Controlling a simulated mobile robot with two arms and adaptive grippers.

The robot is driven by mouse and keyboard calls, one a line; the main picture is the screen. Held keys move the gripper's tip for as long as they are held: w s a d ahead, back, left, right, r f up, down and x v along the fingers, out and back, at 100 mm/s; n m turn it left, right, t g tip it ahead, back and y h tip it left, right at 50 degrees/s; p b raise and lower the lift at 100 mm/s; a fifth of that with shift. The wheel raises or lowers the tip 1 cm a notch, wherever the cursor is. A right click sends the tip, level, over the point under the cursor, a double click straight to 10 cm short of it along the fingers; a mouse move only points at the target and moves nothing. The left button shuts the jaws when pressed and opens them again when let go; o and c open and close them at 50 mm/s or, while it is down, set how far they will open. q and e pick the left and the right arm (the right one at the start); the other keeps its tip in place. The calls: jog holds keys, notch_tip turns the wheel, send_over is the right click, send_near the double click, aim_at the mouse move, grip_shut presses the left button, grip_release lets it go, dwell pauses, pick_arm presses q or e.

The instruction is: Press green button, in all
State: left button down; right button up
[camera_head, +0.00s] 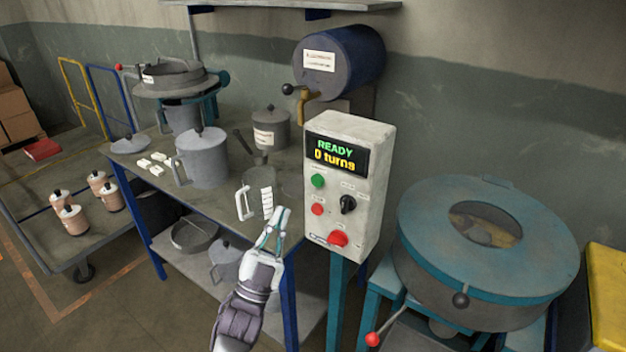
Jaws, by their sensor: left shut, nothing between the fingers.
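The green button (318,181) is on the left side of the face of a grey control box (374,222), just below the display. The display (335,155) reads "READY" and "0 turns". Below the green button is a small red button (317,209), with a black knob (348,204) to its right and a larger red button (338,239) at the bottom. My left gripper (282,214) is shut and empty, pointing up. In the picture it is left of the box and lower than the green button, apart from it. My right gripper is not in view.
A round teal-rimmed machine (420,225) with a lid stands right of the box. A workbench (215,207) on the left holds a grey lidded can (203,158), a clear measuring jug (258,200) and a pot (271,128). A blue drum (345,62) with a tap sits behind.

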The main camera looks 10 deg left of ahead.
aim_at(317, 181)
pick_arm(q)
jog(key=shift+s+a+r, duration=0.1)
jog(key=shift+s+r, duration=0.05)
jog(key=shift+r, duration=0.2)
jog(key=shift+w+d+b, duration=0.5)
jog(key=shift+w+b, duration=0.15)
jog(key=shift+w, duration=0.75)
jog(key=shift+w+d+b, duration=0.55)
jog(key=shift+w+b, duration=0.15)
jog(key=shift+w, duration=0.7)
jog(key=shift+w+d+b, duration=0.5)
jog(key=shift+w+b, duration=0.15)
jog(key=shift+w, duration=0.75)
jog(key=shift+w, duration=0.1)
jog(key=shift+w+d, duration=0.15)
jog(key=shift+w, duration=0.15)
